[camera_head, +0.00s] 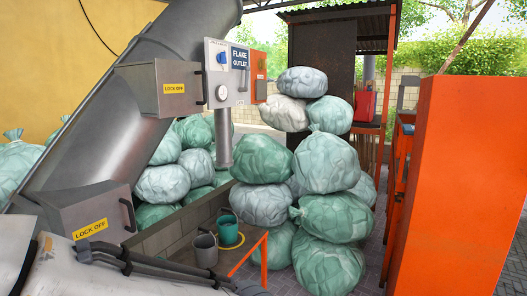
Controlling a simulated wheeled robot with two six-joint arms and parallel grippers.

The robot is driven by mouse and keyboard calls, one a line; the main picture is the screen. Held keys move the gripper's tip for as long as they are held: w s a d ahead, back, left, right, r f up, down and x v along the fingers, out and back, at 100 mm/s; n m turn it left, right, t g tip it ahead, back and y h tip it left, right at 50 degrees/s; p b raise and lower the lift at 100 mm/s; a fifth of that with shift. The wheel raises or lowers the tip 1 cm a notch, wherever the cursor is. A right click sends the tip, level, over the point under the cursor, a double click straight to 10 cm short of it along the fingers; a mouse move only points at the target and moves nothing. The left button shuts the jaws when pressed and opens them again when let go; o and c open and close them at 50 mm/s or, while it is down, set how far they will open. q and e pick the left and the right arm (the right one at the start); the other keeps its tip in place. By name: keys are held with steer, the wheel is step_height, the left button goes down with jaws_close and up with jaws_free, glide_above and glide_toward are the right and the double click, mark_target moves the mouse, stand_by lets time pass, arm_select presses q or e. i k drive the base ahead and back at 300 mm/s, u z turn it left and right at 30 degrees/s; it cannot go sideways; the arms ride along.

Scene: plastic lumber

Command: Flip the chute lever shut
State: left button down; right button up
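The large grey metal chute (85,130) runs diagonally from the upper middle to the lower left. Two grey boxes on it, an upper box (146,95) and a lower box (75,200), carry yellow "LOCK OFF" labels and black side handles, the upper handle (203,84) and the lower handle (128,215). Neither gripper is clearly visible.
Stacked green and white sacks (325,163) fill the centre; more lie behind a low wall. Two buckets, grey (205,251) and green (228,231), stand on the floor. An orange rail (250,256) is in front. A tall orange cabinet (455,180) blocks the right.

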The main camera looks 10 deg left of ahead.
mark_target(247, 68)
steer(key=u, duration=0.3)
steer(key=i, duration=2.05)
steer(key=u, duration=0.3)
